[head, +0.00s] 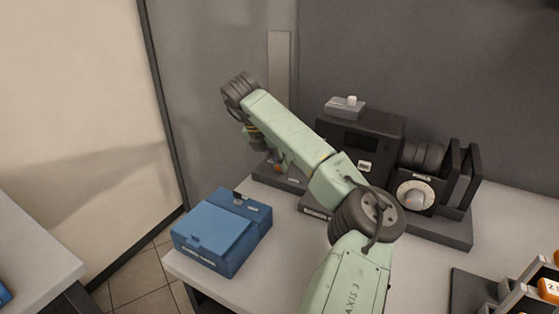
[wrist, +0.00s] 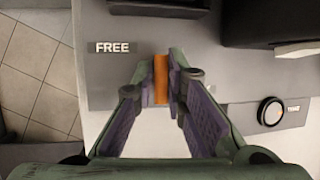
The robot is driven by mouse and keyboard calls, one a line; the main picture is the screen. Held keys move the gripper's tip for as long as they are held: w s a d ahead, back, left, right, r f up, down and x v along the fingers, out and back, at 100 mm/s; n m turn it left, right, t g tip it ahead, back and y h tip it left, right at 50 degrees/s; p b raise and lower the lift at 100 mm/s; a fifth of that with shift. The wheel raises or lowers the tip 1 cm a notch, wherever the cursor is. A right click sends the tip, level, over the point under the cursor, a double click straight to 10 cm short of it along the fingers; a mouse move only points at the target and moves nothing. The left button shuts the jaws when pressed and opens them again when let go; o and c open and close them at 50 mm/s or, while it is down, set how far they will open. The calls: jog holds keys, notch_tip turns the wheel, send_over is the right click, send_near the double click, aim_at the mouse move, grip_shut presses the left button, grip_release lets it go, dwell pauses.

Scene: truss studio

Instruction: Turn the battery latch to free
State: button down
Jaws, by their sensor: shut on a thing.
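An orange latch handle (wrist: 160,82) shows in the wrist view between the fingertips of my gripper (wrist: 161,76). The fingers are shut on it from both sides, and their purple pads face each other. The handle points along the picture's vertical, over a grey panel (wrist: 113,76). The white word FREE is on this panel, to the left of the handle. In the head view my gripper (head: 258,143) reaches down at the back of the table, over a low dark base (head: 290,184). The handle's pivot is hidden.
A blue box (head: 222,230) stands at the table's front left. A black machine (head: 360,140) and a unit with a round dial (head: 415,195) stand to the right. A black round knob (wrist: 270,111) lies right of the fingers. Some white tabletop between them is clear.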

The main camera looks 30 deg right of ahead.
jog(key=shift+s+d+f+b, duration=0.1)
jog(key=shift+b, duration=0.35)
jog(key=shift+f+n+t+b, duration=0.1)
jog(key=shift+n+t+b, duration=0.2)
jog(key=shift+n+b, duration=0.4)
jog(key=n+t+b, duration=0.1)
jog(key=n+b, duration=0.1)
jog(key=shift+s+b, duration=0.1)
jog(key=shift+b, duration=0.2)
jog(key=n+t+y+b, duration=0.1)
jog(key=n, duration=0.2)
jog(key=n+t+y+b, duration=0.1)
jog(key=n+b, duration=0.1)
jog(key=shift+n, duration=0.4)
jog(key=n, duration=0.1)
jog(key=n+y, duration=0.1)
jog(key=n, duration=0.2)
jog(key=shift+s+d+r+n+t+y, duration=0.1)
jog(key=shift+r+n+t+y, duration=0.2)
jog(key=shift+t, duration=0.1)
jog(key=shift+n+y+p, duration=0.8)
jog(key=shift+n+p, duration=0.25)
jog(key=shift+n, duration=0.85)
jog(key=c, duration=1.7)
grip_release()
jog(key=shift+o, duration=0.2)
